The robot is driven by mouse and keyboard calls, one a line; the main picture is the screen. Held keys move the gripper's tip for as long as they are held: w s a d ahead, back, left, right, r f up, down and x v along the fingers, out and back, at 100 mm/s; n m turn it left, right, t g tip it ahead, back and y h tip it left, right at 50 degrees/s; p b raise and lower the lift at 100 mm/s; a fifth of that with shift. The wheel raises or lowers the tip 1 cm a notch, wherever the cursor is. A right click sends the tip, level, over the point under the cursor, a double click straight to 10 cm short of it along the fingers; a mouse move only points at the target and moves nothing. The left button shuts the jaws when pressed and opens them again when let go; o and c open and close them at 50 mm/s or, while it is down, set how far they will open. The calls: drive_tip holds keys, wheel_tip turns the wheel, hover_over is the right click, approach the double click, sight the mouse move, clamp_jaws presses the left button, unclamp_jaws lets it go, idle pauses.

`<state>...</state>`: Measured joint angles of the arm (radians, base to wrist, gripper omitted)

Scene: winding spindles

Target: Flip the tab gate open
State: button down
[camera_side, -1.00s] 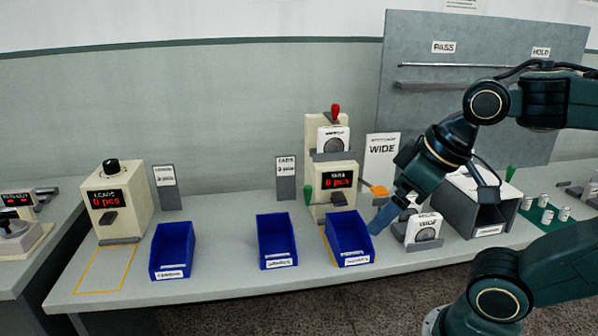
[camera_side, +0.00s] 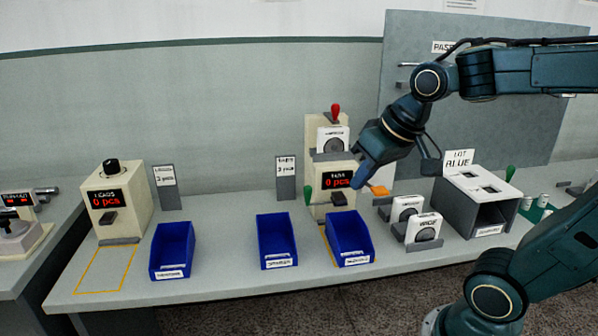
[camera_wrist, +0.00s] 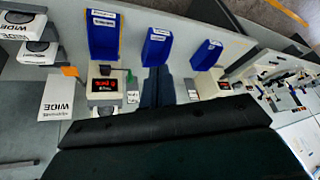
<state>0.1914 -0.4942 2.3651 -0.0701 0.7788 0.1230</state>
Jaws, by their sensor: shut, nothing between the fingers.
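The tab dispenser (camera_side: 317,190) is a cream box with a red "0 pcs" display (camera_side: 337,180), standing at the back middle of the bench. A small dark gate piece (camera_side: 339,199) sits low on its front, below the display. An orange flag (camera_side: 379,191) sticks out at its right side. My gripper (camera_side: 360,184) is shut and empty, pointing down by the right edge of the display; I cannot tell whether it touches the dispenser. In the wrist view the shut fingers (camera_wrist: 157,72) lie beside the dispenser's display (camera_wrist: 105,85), and the orange flag (camera_wrist: 70,71) shows beyond it.
Blue bins stand in front, one (camera_side: 348,240) just below the dispenser and another (camera_side: 277,242) to its left. White spool boxes (camera_side: 424,229) sit in holders at the right, before a grey box (camera_side: 478,200). A similar leads dispenser (camera_side: 125,203) stands far left.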

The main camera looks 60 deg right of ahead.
drive_tip(key=w+d+f+m, duration=0.2)
drive_tip(key=w+d+m, duration=0.1)
drive_tip(key=d, duration=0.4)
drive_tip(key=w+d+f+m, duration=0.3)
drive_tip(key=w+d, duration=0.3)
drive_tip(key=d, duration=0.2)
drive_tip(key=w+d+f+m+h, duration=0.1)
drive_tip(key=w+d+f+m, duration=0.1)
drive_tip(key=w+d, duration=0.3)
drive_tip(key=d+m, duration=0.1)
drive_tip(key=d, duration=0.2)
drive_tip(key=shift+f, duration=0.4)
drive_tip(key=shift+f, duration=0.1)
drive_tip(key=w+a+r+x, duration=0.1)
drive_tip(key=w+x, duration=0.1)
drive_tip(key=x, duration=1)
drive_tip(key=shift+w+a+f, duration=0.25)
drive_tip(key=shift+w+a, duration=0.05)
drive_tip(key=shift+a, duration=0.2)
